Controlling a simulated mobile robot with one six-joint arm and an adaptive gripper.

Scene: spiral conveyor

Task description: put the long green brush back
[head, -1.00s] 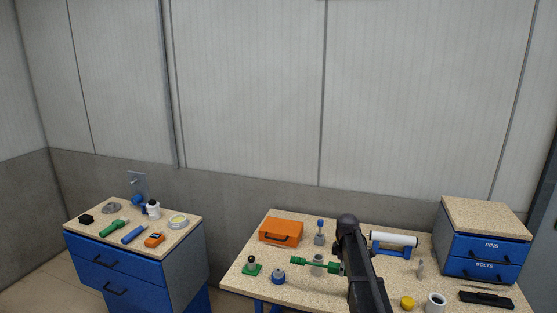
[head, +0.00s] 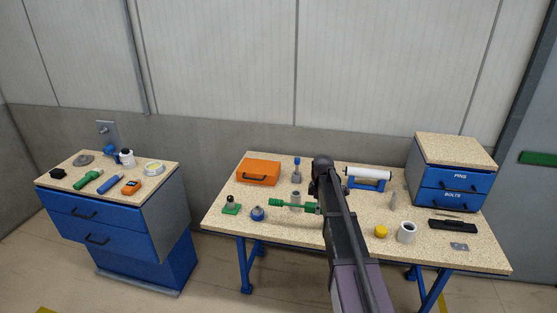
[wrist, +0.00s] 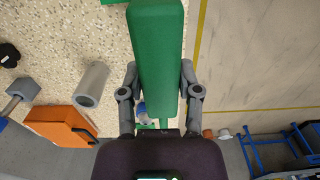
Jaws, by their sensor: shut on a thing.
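The long green brush (head: 285,205) is held by my gripper (wrist: 158,75), which is shut around it. In the wrist view the brush (wrist: 157,45) runs up the picture between the two grey fingers, its wide green part toward the top. In the head view it lies sideways over the left part of the table (head: 222,222), passing in front of a grey upright tube (head: 296,193). The tube also shows in the wrist view (wrist: 91,85), left of the brush and apart from it there. My arm hides most of the gripper in the head view.
An orange case (head: 258,171), a green-based knob (head: 231,206) and a blue round piece (head: 257,214) stand near the brush. A white roll on a blue stand (head: 368,175) and drawers (head: 455,180) are right. A cabinet (head: 110,230) with another green-handled tool (head: 88,179) is left.

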